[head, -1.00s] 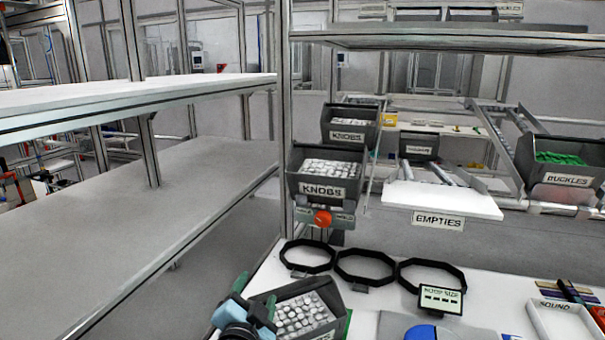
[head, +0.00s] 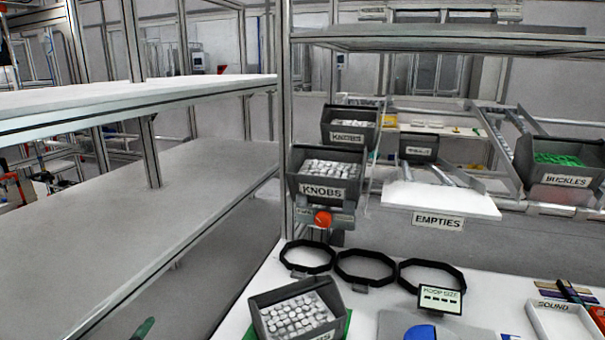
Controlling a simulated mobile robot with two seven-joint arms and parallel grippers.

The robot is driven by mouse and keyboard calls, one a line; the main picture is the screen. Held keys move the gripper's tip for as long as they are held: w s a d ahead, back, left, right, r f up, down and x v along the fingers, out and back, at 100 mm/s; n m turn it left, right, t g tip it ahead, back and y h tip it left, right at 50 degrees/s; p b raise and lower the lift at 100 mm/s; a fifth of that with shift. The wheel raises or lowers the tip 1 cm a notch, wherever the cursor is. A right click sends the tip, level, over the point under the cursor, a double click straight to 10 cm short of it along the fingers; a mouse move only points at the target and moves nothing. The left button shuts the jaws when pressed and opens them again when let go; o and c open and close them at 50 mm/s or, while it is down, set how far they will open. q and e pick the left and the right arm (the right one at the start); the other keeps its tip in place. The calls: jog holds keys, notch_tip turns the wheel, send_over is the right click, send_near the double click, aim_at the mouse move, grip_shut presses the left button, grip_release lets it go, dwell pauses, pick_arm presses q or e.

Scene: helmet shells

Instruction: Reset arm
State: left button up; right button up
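Only a dark green tip of my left gripper (head: 144,328) shows at the bottom edge, left of the work table and apart from everything on it. The rest of it is out of frame, so I cannot tell whether it is open or shut. My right gripper is not in view. A grey bin of white knobs (head: 297,310) stands upright on the near left part of the white table (head: 262,285), partly over a green patch.
Two KNOBS bins (head: 327,175) hang on the rack above an orange knob (head: 322,218). Black ring holders (head: 364,266) and a small sign (head: 440,298) stand on the table. An EMPTIES shelf (head: 440,200) and BUCKLES bin (head: 560,165) are behind. A long grey shelf (head: 130,230) fills the left.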

pick_arm(q)
jog(key=s+f+n+g+h, duration=0.1)
jog(key=s+f+g, duration=0.2)
jog(key=s+f, duration=0.65)
jog(key=s+f+n+g+h, duration=0.1)
jog(key=s+f+n+g, duration=0.35)
jog(key=s, duration=1.05)
jog(key=s+f+g+h, duration=0.1)
jog(key=s+f, duration=0.7)
jog(key=s, duration=0.8)
jog(key=w+d+r+n+t+p, duration=0.1)
jog(key=d+n, duration=0.4)
jog(key=d, duration=0.6)
jog(key=shift+w+r+n+t+p, duration=0.35)
jog(key=shift+w+r+p, duration=0.25)
jog(key=shift+w, duration=0.25)
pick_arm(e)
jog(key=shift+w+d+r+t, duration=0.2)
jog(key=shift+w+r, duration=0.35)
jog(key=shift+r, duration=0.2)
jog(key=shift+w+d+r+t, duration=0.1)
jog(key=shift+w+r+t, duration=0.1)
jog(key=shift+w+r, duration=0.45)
pick_arm(q)
jog(key=shift+r, duration=0.1)
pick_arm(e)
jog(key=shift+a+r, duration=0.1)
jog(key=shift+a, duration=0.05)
